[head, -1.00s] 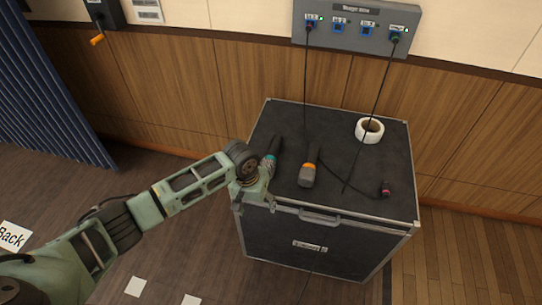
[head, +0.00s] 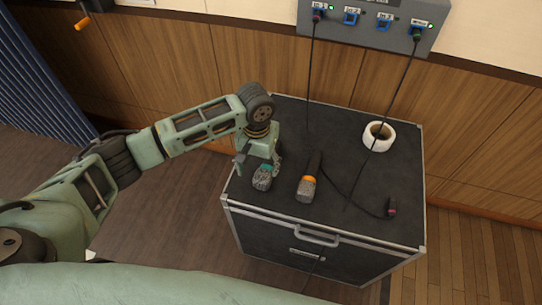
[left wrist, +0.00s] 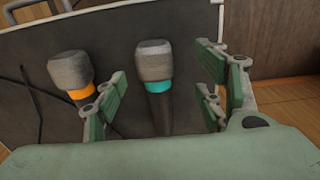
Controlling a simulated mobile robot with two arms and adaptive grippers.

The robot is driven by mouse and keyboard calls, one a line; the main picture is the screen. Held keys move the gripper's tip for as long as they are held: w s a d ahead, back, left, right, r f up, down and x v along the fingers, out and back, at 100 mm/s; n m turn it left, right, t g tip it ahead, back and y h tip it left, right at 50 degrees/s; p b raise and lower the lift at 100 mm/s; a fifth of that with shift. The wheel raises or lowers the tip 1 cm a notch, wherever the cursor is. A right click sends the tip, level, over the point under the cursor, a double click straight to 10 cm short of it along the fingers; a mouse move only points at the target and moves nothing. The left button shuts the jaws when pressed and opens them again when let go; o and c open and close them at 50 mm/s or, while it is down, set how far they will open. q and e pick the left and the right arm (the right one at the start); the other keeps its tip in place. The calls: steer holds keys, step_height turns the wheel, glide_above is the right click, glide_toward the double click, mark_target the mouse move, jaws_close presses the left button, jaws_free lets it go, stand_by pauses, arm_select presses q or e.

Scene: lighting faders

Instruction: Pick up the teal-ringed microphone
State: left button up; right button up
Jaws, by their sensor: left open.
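The teal-ringed microphone (head: 262,179) lies on the black case top, its grey mesh head toward the case's front edge. Its handle is hidden under my left gripper in the head view. My left gripper (head: 259,167) is open above it, with a finger on either side. In the left wrist view the microphone (left wrist: 153,65) shows between the spread fingers of the gripper (left wrist: 162,88), apart from both. My right gripper is not in view.
An orange-ringed microphone (head: 307,187) lies just right of the teal one. The case (head: 350,222) also bears a white tape roll (head: 379,137) and a cable with a dark connector (head: 391,208). Cables hang from the wall panel (head: 365,22). The case's front right is mostly clear.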

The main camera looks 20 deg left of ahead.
mark_target(262, 175)
arm_select(q)
steer(key=f, duration=0.3)
steer(key=shift+s+d+f+p, duration=0.2)
steer(key=shift+s+d+p, duration=0.05)
steer(key=shift+s+p, duration=0.15)
steer(key=f, duration=0.2)
steer(key=shift+w+d+f, duration=0.15)
steer(key=shift+w+f, duration=0.15)
steer(key=shift+f, duration=0.5)
steer(key=c, duration=1.5)
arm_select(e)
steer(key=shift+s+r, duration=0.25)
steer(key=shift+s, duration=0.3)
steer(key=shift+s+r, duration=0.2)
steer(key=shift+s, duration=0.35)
